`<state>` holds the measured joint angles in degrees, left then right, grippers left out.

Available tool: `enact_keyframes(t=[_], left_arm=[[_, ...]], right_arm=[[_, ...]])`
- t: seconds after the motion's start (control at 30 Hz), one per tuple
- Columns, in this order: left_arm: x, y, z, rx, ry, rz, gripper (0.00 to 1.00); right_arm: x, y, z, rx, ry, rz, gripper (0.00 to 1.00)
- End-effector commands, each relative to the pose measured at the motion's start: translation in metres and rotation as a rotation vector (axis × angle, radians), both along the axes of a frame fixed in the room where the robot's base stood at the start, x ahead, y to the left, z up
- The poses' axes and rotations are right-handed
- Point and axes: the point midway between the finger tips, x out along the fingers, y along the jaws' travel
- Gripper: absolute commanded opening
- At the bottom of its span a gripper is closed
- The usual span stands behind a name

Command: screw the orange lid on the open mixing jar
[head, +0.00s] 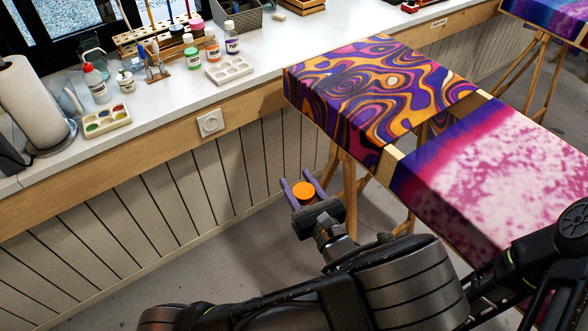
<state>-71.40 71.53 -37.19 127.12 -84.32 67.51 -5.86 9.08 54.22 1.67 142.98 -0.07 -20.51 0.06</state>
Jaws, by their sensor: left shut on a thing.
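My left gripper (300,185) is shut on the orange lid (304,191), a small round disc held between its two purple fingers. It is over the floor in front of the counter, left of the patterned silk and apart from it. I cannot pick out the open mixing jar with certainty. A small white jar (126,83) stands on the counter beside a red-capped bottle (95,83), but its top is too small to read. My right arm shows at the lower right; its gripper is out of the picture.
The white counter (172,98) holds several paint bottles, a white palette (229,69), a paint tray (106,119), a brush rack (160,38) and a paper towel roll (31,103). Stretched silks (385,88) on wooden trestles stand at right. The counter's front strip is mostly clear.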

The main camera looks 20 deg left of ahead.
Motion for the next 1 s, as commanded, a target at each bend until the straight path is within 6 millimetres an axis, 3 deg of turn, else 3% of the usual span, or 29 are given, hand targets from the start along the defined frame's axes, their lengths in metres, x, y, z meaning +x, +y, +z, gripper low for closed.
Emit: enact_keyframes(t=[0.3,0.5,0.67,0.93,1.0], left_arm=[[0.009,-0.075,-0.01,0.003,0.001,-0.342,0.0],[0.015,-0.114,-0.015,0.002,0.001,-0.516,0.0],[0.016,-0.127,-0.017,0.001,0.001,-0.576,0.0],[0.017,-0.129,-0.017,0.0,0.0,-0.583,0.0],[0.017,-0.128,-0.017,0.0,0.001,-0.582,0.0]], right_arm=[[0.0,0.0,0.0,0.0,0.0,0.0,0.71],[0.0,0.0,0.0,0.0,0.0,0.0,0.71],[0.0,0.0,0.0,0.0,0.0,0.0,0.71],[0.0,0.0,0.0,0.0,0.0,0.0,0.71],[0.0,0.0,0.0,-0.001,0.001,-0.001,0.65]])
